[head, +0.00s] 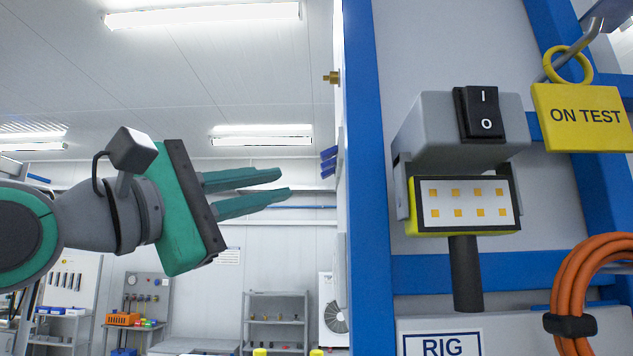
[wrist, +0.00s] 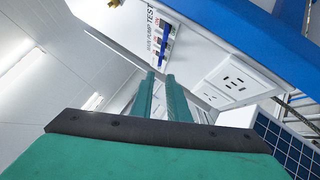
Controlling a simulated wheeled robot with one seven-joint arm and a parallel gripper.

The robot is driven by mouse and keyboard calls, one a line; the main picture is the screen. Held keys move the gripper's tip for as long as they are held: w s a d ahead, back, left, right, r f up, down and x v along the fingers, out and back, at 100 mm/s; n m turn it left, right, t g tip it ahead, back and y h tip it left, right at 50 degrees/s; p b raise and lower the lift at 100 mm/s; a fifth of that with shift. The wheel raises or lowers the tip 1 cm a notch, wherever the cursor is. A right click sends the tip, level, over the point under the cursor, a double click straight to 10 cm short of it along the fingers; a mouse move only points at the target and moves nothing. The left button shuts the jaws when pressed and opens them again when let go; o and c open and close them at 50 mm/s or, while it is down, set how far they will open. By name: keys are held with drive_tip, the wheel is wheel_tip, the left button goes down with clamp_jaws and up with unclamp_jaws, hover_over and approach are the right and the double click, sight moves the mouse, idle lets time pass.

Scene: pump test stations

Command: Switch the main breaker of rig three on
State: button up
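A black rocker switch (head: 480,113) marked I above O sits on the front of a grey box (head: 430,135) on the blue-framed rig. Which side of the rocker is pressed in is hard to tell. A sign below (head: 443,345) reads "RIG"; its number is cut off by the picture edge. My gripper (head: 286,181) is left of the rig, well apart from the switch, its green fingers pointing right. They show a narrow gap with nothing between them. In the wrist view my gripper (wrist: 160,77) also appears empty, and the switch is not visible there.
An orange cable coil (head: 575,295) is lower right. The blue upright (head: 368,180) stands between my gripper and the switch.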

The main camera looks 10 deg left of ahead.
sight(327, 173)
drive_tip(key=x, duration=0.9)
drive_tip(key=shift+r, duration=0.2)
drive_tip(key=shift+w+d, duration=0.1)
drive_tip(key=shift+c, duration=0.4)
clamp_jaws()
drive_tip(key=shift+r+m+g, duration=0.4)
drive_tip(key=shift+m+g, duration=0.3)
drive_tip(key=shift+m, duration=0.3)
drive_tip(key=shift+r+m+g, duration=0.45)
drive_tip(key=shift+m+g, duration=0.25)
drive_tip(key=shift+m, duration=0.3)
